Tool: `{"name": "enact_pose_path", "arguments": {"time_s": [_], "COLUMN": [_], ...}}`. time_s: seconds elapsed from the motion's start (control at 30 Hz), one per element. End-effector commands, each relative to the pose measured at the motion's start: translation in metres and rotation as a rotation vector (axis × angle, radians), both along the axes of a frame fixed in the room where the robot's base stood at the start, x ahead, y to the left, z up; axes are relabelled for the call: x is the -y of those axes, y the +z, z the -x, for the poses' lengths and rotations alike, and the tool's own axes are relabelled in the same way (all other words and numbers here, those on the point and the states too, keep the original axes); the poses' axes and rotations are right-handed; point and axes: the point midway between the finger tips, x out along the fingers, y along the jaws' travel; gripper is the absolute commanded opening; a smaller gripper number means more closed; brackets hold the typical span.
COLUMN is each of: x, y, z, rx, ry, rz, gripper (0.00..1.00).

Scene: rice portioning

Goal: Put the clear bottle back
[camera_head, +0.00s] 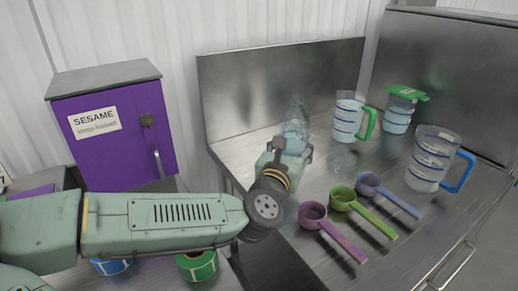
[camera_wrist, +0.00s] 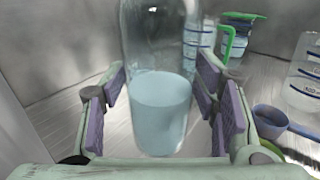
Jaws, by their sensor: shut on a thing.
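The clear bottle (camera_head: 296,112) is partly filled with pale blue contents and stands upright over the left part of the steel counter. It fills the middle of the wrist view (camera_wrist: 159,100). My gripper (camera_head: 292,142) is shut on its lower part, with purple finger pads (camera_wrist: 162,108) on both sides of it. The gripper hides the bottle's base in the head view, so I cannot tell whether it touches the counter.
Right of the bottle stand a green-handled jug (camera_head: 347,117), a green-lidded container (camera_head: 398,114) and a blue-handled jug (camera_head: 427,160). Purple (camera_head: 313,212), green (camera_head: 342,198) and blue (camera_head: 368,184) scoops lie in front. A purple SESAME box (camera_head: 112,128) stands left. A steel panel (camera_head: 275,85) backs the counter.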

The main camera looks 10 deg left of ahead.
Motion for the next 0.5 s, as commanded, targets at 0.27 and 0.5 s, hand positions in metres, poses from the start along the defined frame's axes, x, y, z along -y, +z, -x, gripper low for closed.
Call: {"name": "enact_pose_path", "arguments": {"time_s": [0.27,0.5], "x": [-0.041,-0.089], "y": [-0.004,-0.010], "z": [-0.035,-0.077], "rx": [0.003,0.003], "ry": [0.006,0.004], "rz": [0.000,0.001], "gripper": [0.11,0.11]}}
